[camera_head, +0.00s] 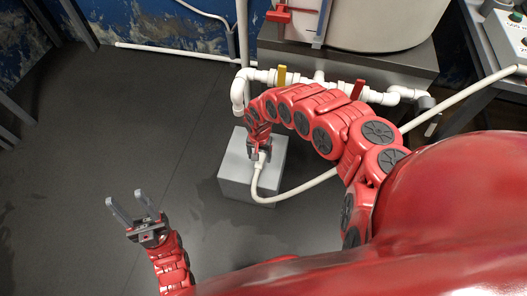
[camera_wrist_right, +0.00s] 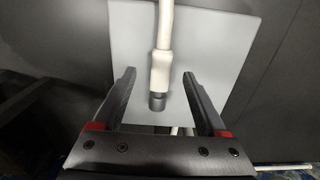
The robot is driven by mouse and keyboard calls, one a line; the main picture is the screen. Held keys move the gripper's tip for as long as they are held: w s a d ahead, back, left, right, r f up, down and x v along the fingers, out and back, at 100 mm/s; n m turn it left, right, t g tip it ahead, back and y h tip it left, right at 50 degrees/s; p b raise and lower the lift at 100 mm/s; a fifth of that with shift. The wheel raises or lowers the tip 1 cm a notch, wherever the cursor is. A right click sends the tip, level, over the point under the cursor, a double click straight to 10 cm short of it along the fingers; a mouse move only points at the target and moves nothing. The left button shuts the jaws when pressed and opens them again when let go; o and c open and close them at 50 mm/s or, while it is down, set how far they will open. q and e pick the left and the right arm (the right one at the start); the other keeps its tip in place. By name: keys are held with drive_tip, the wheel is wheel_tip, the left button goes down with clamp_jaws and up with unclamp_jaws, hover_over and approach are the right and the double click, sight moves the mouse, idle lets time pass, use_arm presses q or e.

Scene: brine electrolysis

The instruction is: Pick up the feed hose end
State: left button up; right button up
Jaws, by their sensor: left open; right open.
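The feed hose end is a white sleeve (camera_wrist_right: 161,72) with a dark grey tip (camera_wrist_right: 157,101) in the right wrist view. It lies over a light grey block (camera_head: 235,171), and the white hose (camera_head: 262,190) curves away to the right in the head view. My right gripper (camera_wrist_right: 158,74) is open, with one finger on each side of the hose end. I see gaps between the fingers and the hose. In the head view this gripper (camera_head: 259,154) is above the block. My left gripper (camera_head: 127,197) is open and empty over the floor at lower left.
White pipework with a yellow valve handle (camera_head: 282,75) and a red one (camera_head: 358,89) runs behind the block, along a dark stand (camera_head: 400,66) carrying a large pale tank (camera_head: 375,22). A grey box (camera_head: 506,38) is at far right. The floor at left is mostly clear.

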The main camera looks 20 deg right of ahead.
sight(259, 164)
wheel_tip(259, 164, down, 5)
drive_tip(key=shift+a+r+b, duration=0.1)
drive_tip(key=shift+a+b, duration=0.05)
drive_tip(key=shift+b, duration=1)
clamp_jaws()
